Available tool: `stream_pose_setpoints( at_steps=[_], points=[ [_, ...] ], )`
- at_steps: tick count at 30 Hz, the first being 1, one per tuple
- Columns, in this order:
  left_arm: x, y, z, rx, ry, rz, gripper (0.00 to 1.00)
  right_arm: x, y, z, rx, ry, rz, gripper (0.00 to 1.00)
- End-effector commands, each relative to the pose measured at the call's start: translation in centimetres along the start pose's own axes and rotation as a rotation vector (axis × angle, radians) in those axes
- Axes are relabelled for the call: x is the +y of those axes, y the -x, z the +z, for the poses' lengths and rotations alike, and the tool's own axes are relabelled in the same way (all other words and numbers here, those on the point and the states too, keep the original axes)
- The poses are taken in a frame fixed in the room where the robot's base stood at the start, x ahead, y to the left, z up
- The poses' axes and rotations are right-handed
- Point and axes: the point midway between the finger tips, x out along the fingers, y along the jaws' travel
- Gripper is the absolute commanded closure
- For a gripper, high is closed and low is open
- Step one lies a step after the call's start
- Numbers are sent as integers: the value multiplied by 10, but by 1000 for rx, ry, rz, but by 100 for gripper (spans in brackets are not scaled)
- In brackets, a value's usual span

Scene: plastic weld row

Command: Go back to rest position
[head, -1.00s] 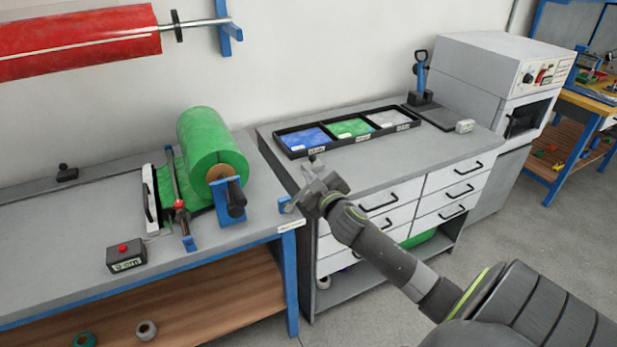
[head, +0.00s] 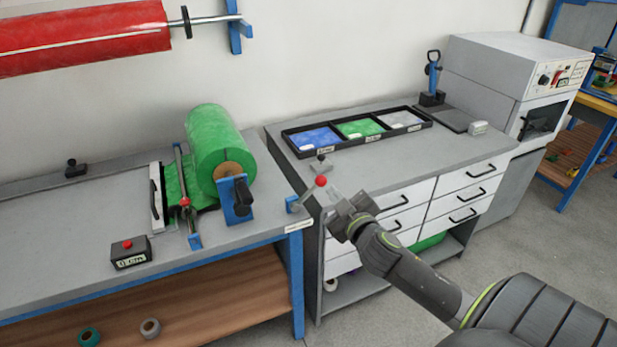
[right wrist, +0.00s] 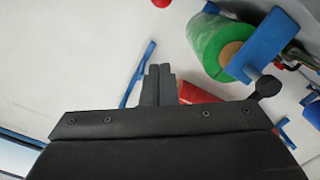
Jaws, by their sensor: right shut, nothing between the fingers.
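My right gripper (head: 334,196) is in the middle of the head view, its arm coming in from the lower right. It is shut and empty, in front of the grey drawer cabinet's front left corner. In the right wrist view its two fingers (right wrist: 158,72) are together with nothing between them. My left gripper is in no view.
A green film roll (head: 218,150) sits on the left bench (head: 80,225), with a red-button box (head: 130,252) nearby. The drawer cabinet (head: 375,180) carries a black three-part tray (head: 338,147). A red knob (head: 321,181) shows close to the gripper. Grey floor is open at right.

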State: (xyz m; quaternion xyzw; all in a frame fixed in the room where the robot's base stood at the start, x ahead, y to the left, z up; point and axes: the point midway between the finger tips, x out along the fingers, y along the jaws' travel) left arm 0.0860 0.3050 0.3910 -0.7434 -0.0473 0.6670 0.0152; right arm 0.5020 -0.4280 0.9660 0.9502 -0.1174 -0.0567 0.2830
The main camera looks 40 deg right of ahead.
Motion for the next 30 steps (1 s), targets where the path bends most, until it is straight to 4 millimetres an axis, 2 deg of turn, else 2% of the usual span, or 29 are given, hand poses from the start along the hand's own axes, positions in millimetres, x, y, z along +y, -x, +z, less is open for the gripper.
stream_pose_setpoints(
  at_steps=[7,9,11,14,16,18,20,21,24,26,29,30],
  points=[
    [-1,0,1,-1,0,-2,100,-1,-1,3,-5,0,-1,100],
    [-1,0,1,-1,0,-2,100,-4,-2,14,-29,-2,-6,100],
    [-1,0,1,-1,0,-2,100,-10,-5,34,-71,-6,-14,100],
    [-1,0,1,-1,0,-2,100,-28,-7,89,-181,-16,-42,100],
    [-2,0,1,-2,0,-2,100,-47,-2,138,-279,-26,-70,100],
    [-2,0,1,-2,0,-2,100,-67,8,188,-378,-40,-101,100],
    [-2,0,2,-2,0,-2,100,-86,22,228,-459,-53,-129,100],
    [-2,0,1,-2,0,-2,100,-100,33,253,-512,-63,-149,100],
    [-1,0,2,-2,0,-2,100,-134,68,313,-643,-89,-198,100],
    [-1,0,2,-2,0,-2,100,-155,94,346,-719,-106,-229,100],
    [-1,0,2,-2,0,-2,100,-191,143,392,-841,-136,-280,100],
    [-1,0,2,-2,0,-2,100,-206,165,409,-890,-148,-301,100]
  ],
)
